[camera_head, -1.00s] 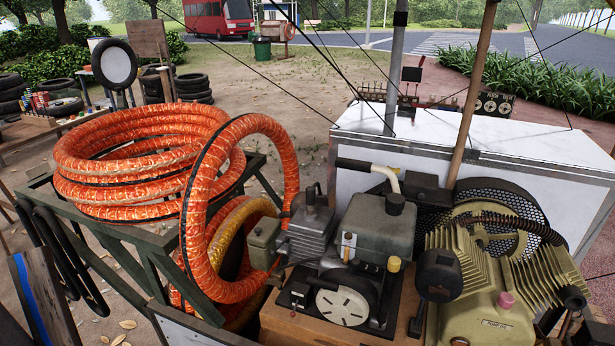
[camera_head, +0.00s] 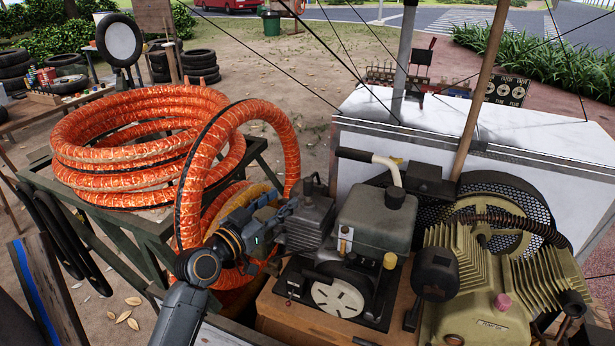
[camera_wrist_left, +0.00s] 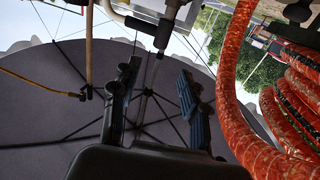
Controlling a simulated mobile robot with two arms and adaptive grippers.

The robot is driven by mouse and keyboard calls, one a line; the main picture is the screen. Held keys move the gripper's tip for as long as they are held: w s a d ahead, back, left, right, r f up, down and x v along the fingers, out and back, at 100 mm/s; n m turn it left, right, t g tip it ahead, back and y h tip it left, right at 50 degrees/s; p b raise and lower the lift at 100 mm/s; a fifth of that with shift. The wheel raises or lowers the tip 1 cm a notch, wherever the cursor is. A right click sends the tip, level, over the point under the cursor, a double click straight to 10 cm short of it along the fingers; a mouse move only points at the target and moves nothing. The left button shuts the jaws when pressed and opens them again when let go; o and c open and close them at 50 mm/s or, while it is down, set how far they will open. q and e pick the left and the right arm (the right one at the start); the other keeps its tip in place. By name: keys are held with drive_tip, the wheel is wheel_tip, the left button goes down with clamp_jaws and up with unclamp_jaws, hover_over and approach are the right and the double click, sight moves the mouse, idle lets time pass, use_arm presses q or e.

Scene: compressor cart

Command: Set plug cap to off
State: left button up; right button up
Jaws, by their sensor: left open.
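The small engine stands on a wooden box beside the tan compressor. Its grey finned cylinder (camera_head: 308,230) is left of the dark fuel tank (camera_head: 382,218). I cannot make out the plug cap for certain; my left gripper covers the cylinder's left end. My left gripper (camera_head: 279,216) reaches in from the lower left, right up to that end; contact cannot be told. In the left wrist view the gripper (camera_wrist_left: 160,98) is open, with nothing visible between its fingers. A dark cylindrical part (camera_wrist_left: 163,35) hangs beyond the fingertips; I cannot tell what it is. My right gripper is not in view.
Orange hose coils (camera_head: 140,150) lie on a green stand at left, and one upright loop passes close behind my left gripper. The tan compressor (camera_head: 490,285) stands at right. A white cabinet (camera_head: 440,135) and a wooden pole (camera_head: 481,95) are behind.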

sight(305, 182)
use_arm(q)
drive_tip(key=p+x, duration=0.1)
drive_tip(key=x, duration=0.9)
drive_tip(key=shift+w+d+p, duration=0.3)
drive_tip(key=shift+w+d, duration=0.1)
drive_tip(key=shift+w, duration=0.2)
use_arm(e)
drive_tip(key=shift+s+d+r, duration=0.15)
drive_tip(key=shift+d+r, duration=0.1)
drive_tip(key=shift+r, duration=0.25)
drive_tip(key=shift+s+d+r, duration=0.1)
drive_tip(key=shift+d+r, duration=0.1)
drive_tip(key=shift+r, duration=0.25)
use_arm(q)
clamp_jaws()
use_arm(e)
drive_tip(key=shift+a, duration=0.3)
